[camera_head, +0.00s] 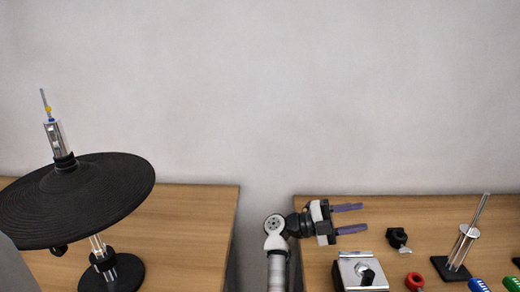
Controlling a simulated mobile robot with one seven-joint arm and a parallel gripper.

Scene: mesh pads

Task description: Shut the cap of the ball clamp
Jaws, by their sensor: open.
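My gripper (350,218) is open and empty above the back left part of the right table, its two purple fingers pointing right.
A red ring-shaped piece (414,281), blue piece (478,285) and green piece (512,283) lie at the right table's front. A metal rod stand (465,245) rises behind them. On the left table (190,225), a large black pad (85,200) sits on a stand. A gap separates the tables.

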